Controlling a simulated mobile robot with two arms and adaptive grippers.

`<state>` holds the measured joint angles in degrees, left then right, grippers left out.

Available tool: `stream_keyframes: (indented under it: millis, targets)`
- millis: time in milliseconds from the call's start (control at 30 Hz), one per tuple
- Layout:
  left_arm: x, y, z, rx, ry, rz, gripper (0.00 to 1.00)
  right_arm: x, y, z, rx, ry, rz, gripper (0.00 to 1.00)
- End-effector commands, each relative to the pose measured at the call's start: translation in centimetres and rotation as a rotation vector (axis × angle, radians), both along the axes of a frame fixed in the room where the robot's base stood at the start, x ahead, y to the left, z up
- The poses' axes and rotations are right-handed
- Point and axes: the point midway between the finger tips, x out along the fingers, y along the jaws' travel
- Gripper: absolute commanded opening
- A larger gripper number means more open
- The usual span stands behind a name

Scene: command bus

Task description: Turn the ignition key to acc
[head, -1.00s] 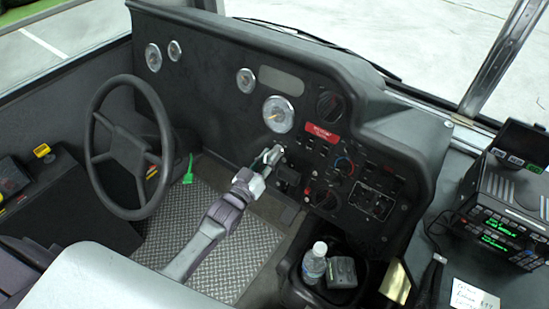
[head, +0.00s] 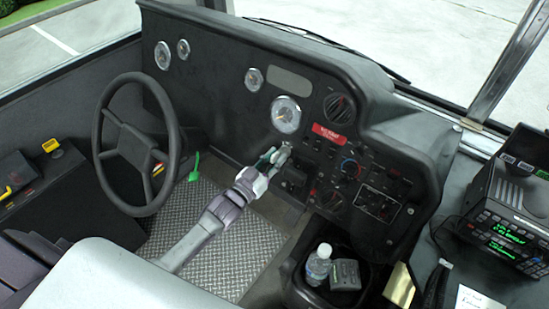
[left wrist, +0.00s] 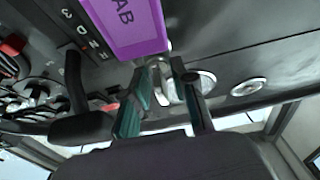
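My left gripper (head: 279,155) reaches up to the dashboard just below the large round gauge, with its fingertips at the panel. In the left wrist view its two green-and-dark fingers (left wrist: 167,66) stand a little apart. A purple tag (left wrist: 125,25) with the letters "AB" visible hangs by the fingertips, near a small silver piece (left wrist: 167,46). The ignition key itself is not clearly seen; the fingers cover the spot in the head view. I cannot tell whether the fingers press on it. My right gripper is out of view.
The steering wheel (head: 138,145) is left of my arm. Knobs and switches crowd the panel right of the gripper, including a round knob (head: 350,167) under a red label (head: 329,133). A bottle (head: 318,262) stands in a bin below. A radio (head: 510,205) is far right.

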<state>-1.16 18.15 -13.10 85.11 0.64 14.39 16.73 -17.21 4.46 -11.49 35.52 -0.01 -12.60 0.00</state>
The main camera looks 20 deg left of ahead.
Motion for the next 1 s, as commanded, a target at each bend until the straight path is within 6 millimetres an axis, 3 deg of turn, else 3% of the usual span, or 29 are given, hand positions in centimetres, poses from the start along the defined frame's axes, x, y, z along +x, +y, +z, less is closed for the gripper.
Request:
stream_keyframes:
  millis: [367,467,800,1000]
  targets:
    - [-0.5,0.1,-0.1,-0.001,0.001,0.0,0.33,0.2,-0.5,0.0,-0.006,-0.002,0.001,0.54]
    - [-1.6,0.4,-0.2,-0.001,0.002,0.0,0.33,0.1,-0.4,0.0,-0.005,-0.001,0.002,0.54]
    - [-8.5,2.3,-0.7,0.0,0.004,0.0,0.33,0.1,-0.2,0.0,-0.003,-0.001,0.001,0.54]
    - [-11.0,3.0,-0.9,-0.001,0.002,0.001,0.33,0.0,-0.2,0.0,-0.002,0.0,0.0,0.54]
